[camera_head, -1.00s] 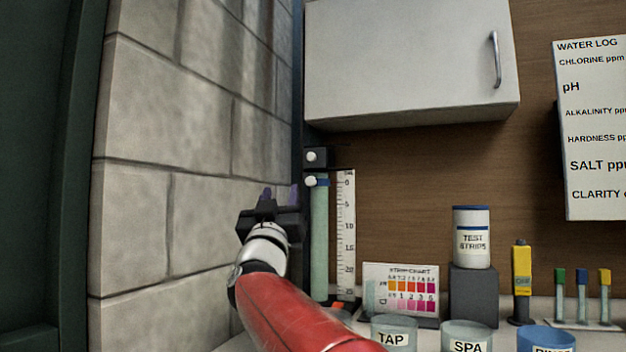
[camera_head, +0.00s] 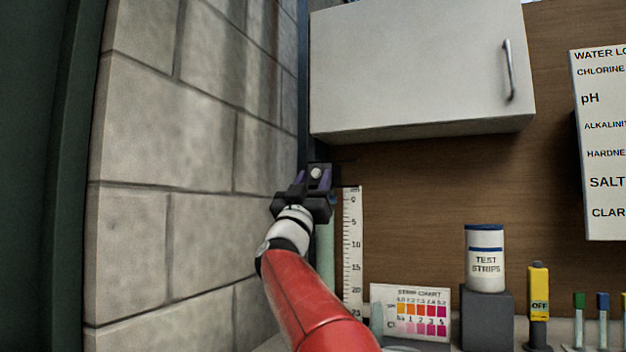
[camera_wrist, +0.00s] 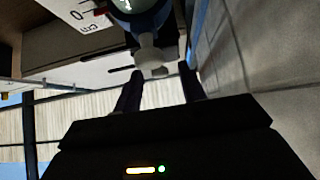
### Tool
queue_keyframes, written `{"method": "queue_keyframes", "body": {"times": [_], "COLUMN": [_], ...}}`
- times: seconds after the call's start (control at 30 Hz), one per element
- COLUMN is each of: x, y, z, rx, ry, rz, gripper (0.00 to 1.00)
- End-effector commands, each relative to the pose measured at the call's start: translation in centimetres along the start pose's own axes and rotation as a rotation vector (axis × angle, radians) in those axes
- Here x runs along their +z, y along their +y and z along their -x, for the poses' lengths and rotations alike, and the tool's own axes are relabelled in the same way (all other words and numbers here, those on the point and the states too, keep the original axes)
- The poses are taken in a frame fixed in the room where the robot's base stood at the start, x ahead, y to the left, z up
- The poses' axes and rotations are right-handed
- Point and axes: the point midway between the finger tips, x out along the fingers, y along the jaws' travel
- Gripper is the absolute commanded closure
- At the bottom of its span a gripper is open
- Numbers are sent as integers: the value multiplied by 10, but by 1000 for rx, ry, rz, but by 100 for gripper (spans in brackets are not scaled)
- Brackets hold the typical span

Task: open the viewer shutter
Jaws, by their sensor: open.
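A black block with a pale round knob (camera_head: 316,172) sits by the wall corner, just below the cabinet; I take it to be the viewer shutter. My gripper (camera_head: 313,183) is open, with its purple-tinted fingers on either side of the knob. In the wrist view, a pale knob (camera_wrist: 153,58) shows between my gripper's fingertips (camera_wrist: 161,76), with gaps beside it. I cannot tell whether either finger touches it. A pale green tube (camera_head: 325,245) hangs below, partly hidden by my gripper and arm.
A ruler strip (camera_head: 352,250) stands right of the tube. A block wall (camera_head: 180,150) is close on the left, and a cabinet (camera_head: 420,70) overhangs above. A strip chart (camera_head: 410,312) and a test strips jar (camera_head: 485,258) stand at lower right.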

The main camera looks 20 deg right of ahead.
Motion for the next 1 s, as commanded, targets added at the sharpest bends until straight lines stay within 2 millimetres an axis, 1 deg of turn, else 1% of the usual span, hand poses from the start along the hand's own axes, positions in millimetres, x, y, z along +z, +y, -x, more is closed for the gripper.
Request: {"method": "queue_keyframes", "body": {"times": [0.1, 0.4, 0.43, 0.63, 0.73, 0.83, 1.0], "x": [0, 0, 0, 0, 0, 1, 1], "y": [0, 0, 0, 0, 6, 20, 51], "z": [0, 0, 0, 1, 1, 2, 2], "rx": [0, 0, 0, 0, 1, 3, 3], "ry": [0, 0, 0, 0, 1, 2, 1], "rz": [0, 0, 0, 0, 1, 2, 1], "gripper": [59, 99, 100, 100, 100, 100, 100]}}
